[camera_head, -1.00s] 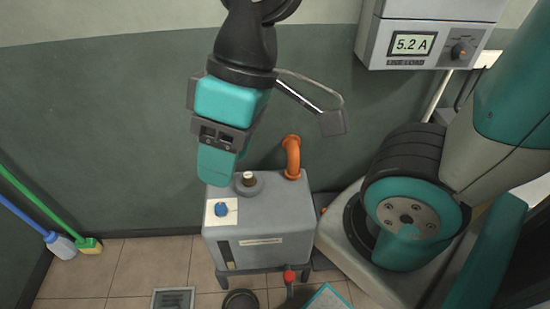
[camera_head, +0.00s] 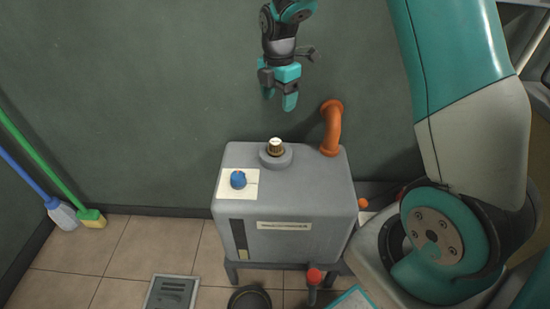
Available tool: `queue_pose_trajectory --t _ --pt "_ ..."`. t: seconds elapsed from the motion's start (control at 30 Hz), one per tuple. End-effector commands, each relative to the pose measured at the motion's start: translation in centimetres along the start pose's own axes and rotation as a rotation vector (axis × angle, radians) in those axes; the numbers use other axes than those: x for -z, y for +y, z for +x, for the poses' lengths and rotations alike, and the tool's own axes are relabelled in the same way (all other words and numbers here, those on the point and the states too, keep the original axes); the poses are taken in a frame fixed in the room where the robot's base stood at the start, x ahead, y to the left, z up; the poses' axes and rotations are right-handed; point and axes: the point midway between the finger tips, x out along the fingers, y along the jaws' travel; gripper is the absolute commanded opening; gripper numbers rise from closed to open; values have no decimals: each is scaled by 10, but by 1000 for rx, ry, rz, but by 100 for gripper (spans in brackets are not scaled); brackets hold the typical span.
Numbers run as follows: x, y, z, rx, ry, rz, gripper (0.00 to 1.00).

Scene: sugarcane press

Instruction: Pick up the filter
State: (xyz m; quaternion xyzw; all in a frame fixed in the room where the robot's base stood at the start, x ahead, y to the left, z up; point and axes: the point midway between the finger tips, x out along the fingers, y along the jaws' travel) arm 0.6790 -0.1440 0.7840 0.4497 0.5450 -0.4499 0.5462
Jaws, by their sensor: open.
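A small ribbed cream-and-brown piece (camera_head: 275,146), which looks like the filter, stands upright in a round dark collar (camera_head: 276,158) on top of a grey tank (camera_head: 285,195). My gripper (camera_head: 279,98) hangs above it with its fingers pointing down. The two teal fingers are apart and nothing shows between them. A clear gap separates the fingertips from the piece. How far the gripper is in depth from the piece is hard to tell.
A blue knob (camera_head: 238,179) on a white plate and an orange pipe (camera_head: 332,128) also rise from the tank top. A red-capped valve (camera_head: 314,275) is in front. A broom and brush (camera_head: 90,218) lean at left. My arm fills the right side.

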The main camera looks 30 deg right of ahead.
Motion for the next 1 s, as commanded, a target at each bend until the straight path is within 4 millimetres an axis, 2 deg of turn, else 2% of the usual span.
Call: queue_pose_trajectory --t 0.2,0.4,0.67,1.0 --pt "2 -1 52 5 2 -2 69" --pt "3 0 92 5 2 -2 69" --pt "3 1 112 1 2 -2 69" --pt "3 8 158 2 2 -1 69"
